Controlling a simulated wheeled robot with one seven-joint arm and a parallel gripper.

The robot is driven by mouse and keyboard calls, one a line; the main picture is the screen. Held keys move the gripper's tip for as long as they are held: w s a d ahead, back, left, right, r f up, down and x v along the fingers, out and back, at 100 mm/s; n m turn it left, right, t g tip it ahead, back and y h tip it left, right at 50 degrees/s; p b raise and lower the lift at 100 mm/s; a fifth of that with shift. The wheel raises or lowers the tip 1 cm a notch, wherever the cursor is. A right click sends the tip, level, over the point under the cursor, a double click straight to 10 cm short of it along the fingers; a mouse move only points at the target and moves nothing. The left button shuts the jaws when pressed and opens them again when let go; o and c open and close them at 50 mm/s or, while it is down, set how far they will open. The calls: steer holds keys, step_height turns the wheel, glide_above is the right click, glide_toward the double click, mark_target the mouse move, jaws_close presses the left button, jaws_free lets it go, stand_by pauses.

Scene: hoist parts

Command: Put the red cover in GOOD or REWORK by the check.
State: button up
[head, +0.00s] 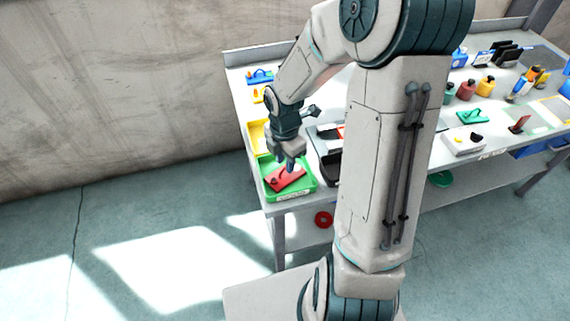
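A red cover (283,181) lies in the green tray (309,193) at the near left corner of the bench, a little tilted or flat; I cannot tell which. My gripper (289,167) points down right above the red cover, with its fingertips at or just over it. The fingers are small and partly merged with the cover, so I cannot tell whether they are open or shut, or touching it. The tray has a white label on its front, too small to read. A yellow tray (254,134) stands behind the green one, partly hidden by my arm.
A dark bin (329,168) stands right of the green tray, partly hidden by my arm. Bottles (466,90), a green part (472,117), a white block (463,140) and a red piece (520,124) are on the right. A red ring (323,219) is on the lower shelf.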

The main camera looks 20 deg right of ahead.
step_height(320, 180, up, 8)
steer(key=s+r+m+t, duration=0.1)
steer(key=s+r+m, duration=0.4)
steer(key=m, duration=0.6)
steer(key=s+r+m+t, duration=0.2)
steer(key=s+r+m, duration=0.3)
steer(key=s+m, duration=0.4)
steer(key=m+p, duration=0.1)
steer(key=m, duration=0.1)
steer(key=shift+m, duration=0.3)
steer(key=shift+s+d, duration=0.1)
steer(key=shift+d, duration=0.15)
